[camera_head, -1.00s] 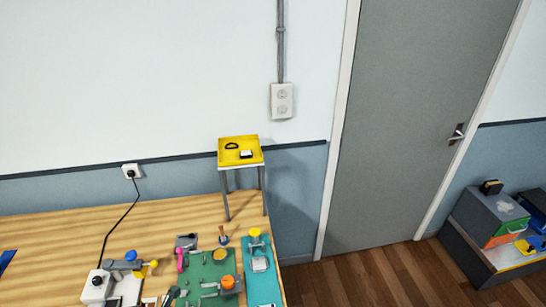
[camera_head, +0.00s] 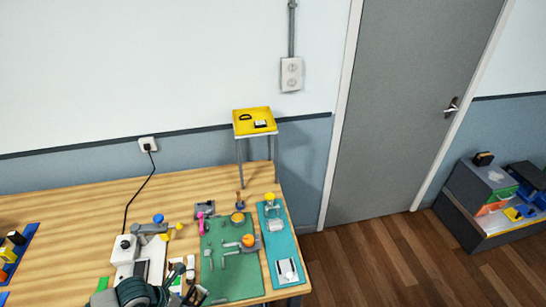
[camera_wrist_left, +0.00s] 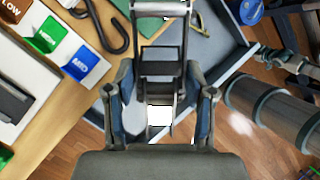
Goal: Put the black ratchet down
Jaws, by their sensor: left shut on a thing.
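In the left wrist view my left gripper (camera_wrist_left: 165,112) is shut on the black ratchet (camera_wrist_left: 161,58), a dark and metallic frame with a crossbar. Its lower part is partly hidden between the fingers. The ratchet is over a grey tray with a dark blue rim (camera_wrist_left: 222,72); I cannot tell how high above it. In the head view dark parts of my left arm show at the bottom edge, over the front of the wooden bench (camera_head: 85,222); the ratchet cannot be made out there. My right gripper cannot be made out.
Brown, green and blue labelled blocks (camera_wrist_left: 80,63) and a black hook (camera_wrist_left: 108,30) lie left in the wrist view. A green mat (camera_head: 235,285) and teal mat (camera_head: 275,240) carry small parts. A yellow-topped stand (camera_head: 254,115) rises behind. The left-middle bench is mostly clear.

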